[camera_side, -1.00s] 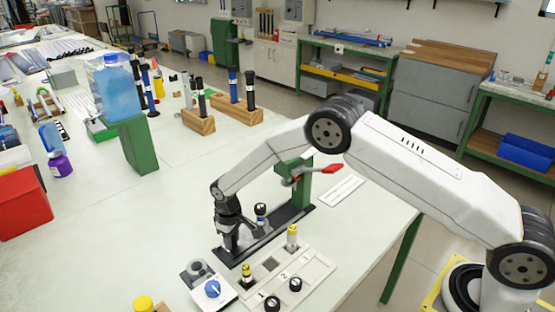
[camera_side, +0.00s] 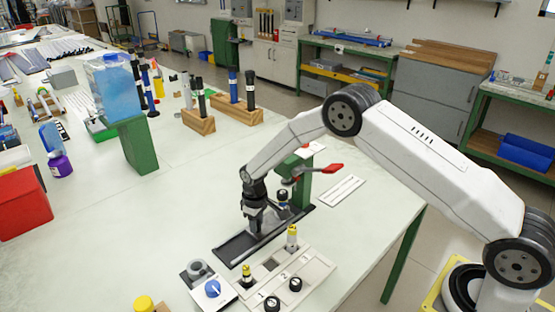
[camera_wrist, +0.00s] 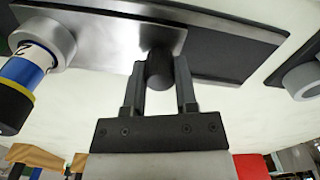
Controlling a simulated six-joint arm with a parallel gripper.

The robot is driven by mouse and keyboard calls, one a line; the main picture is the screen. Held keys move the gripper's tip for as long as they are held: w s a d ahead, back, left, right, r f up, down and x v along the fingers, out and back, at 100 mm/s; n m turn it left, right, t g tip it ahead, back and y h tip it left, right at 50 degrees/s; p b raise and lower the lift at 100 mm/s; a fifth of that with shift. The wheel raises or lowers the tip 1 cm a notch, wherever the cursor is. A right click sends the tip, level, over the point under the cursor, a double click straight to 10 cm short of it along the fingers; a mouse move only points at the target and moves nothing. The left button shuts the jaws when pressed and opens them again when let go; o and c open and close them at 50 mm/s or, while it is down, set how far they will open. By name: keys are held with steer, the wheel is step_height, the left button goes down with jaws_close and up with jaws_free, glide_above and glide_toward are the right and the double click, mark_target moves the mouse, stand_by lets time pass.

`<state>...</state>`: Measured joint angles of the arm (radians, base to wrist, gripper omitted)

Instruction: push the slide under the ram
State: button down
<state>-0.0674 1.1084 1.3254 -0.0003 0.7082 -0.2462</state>
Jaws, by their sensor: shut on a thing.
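My gripper (camera_side: 254,225) is shut on the dark upright knob (camera_wrist: 158,70) of the slide, a finger on each side of it. The slide (camera_wrist: 105,35) is a silver plate on a long dark track (camera_side: 237,246). A ring-shaped holder (camera_wrist: 50,38) at its far end from the knob holds a rod (camera_wrist: 22,85) with blue, white, black and yellow bands; its dark top (camera_side: 283,194) shows in the side view. The green press (camera_side: 303,178) with a red lever (camera_side: 331,168) stands at the track's right end. The arm partly hides it, and the ram itself is not clear.
A pale numbered tray (camera_side: 300,268) with yellow-topped pieces and black knobs lies in front of the track. A box with a blue dial (camera_side: 212,288) is to its left. A white marked plate (camera_side: 342,190) lies right of the press.

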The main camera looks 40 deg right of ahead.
mark_target(264, 227)
steer(key=shift+d, duration=1.4)
steer(key=shift+c, duration=1.9)
jaws_free()
steer(key=shift+a, duration=0.1)
steer(key=shift+r, duration=0.5)
step_height(264, 227, up, 7)
steer(key=shift+f, duration=0.1)
